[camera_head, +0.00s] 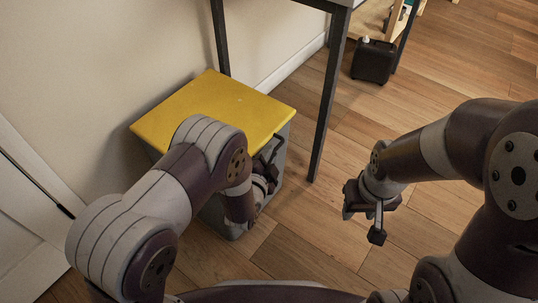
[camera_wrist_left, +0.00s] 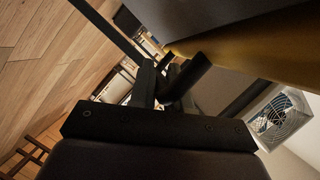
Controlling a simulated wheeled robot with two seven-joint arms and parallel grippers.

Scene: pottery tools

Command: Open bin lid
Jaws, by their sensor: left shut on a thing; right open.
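The bin is a grey box (camera_head: 237,228) with a flat yellow lid (camera_head: 215,105), standing against the wall in the head view. The lid lies level over the bin. My left gripper (camera_head: 272,158) is at the lid's right edge, partly hidden behind my own arm.
A table with dark legs (camera_head: 330,95) stands just behind and right of the bin, one leg close to the lid. A black box (camera_head: 373,62) sits on the floor farther back. The wall (camera_head: 110,70) is close on the left. Wooden floor (camera_head: 440,90) is clear at right.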

